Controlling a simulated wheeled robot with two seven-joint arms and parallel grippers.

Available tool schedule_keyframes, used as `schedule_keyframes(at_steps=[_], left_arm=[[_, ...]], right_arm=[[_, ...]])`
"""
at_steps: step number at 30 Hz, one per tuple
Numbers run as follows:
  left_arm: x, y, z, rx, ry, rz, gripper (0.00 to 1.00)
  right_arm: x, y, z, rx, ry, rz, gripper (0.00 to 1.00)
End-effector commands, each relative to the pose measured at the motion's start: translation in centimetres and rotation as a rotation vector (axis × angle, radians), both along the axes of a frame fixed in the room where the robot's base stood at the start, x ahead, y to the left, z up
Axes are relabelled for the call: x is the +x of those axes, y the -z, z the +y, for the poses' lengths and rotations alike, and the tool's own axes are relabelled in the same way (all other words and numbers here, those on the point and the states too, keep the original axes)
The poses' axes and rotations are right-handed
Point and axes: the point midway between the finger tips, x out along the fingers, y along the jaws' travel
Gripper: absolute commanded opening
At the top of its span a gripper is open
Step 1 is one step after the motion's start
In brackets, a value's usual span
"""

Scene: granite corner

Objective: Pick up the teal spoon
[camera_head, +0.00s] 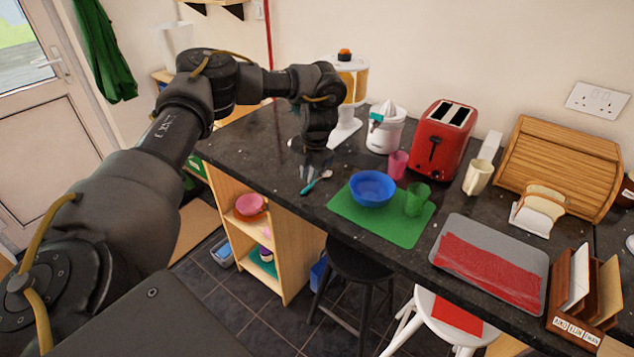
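The teal spoon (312,187) lies on the dark counter near its front edge, left of the green mat. Its teal handle points toward the front left, and its paler end is at the back right. My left gripper (315,173) points down right at the spoon, its fingertips overlapping the spoon's back part in the picture. The fingers are small and dark against the counter, so I cannot tell whether they are open, or whether they touch the spoon. My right gripper is not in view.
Right of the spoon, a blue bowl (372,187) and green cup (417,199) stand on the green mat (385,228). A pink cup (398,164), white juicer (385,128) and red toaster (443,140) stand behind. A black stool (355,262) is below the counter.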

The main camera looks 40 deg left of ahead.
Motion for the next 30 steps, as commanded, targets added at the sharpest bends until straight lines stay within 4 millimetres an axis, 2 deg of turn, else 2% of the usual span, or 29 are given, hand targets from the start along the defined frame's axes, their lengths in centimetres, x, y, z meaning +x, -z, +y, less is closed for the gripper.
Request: schedule_keyframes(at_steps=[6, 11, 25, 28, 30], left_arm=[[-0.1, 3.1, 0.4, -0.001, -0.002, 0.006, 0.14], [-0.1, 4.6, 0.8, 0.0, -0.002, 0.004, 0.14], [0.0, 4.9, 0.8, 0.0, 0.0, 0.002, 0.14], [0.0, 4.9, 0.8, 0.0, 0.0, 0.002, 0.01], [0.0, 4.9, 0.8, 0.0, 0.0, 0.002, 0.0]], right_arm=[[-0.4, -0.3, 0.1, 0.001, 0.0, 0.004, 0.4], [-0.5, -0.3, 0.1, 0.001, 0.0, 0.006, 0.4], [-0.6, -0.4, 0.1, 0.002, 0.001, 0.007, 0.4], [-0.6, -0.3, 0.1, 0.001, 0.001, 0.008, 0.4], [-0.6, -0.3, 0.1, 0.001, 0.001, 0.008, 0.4]])
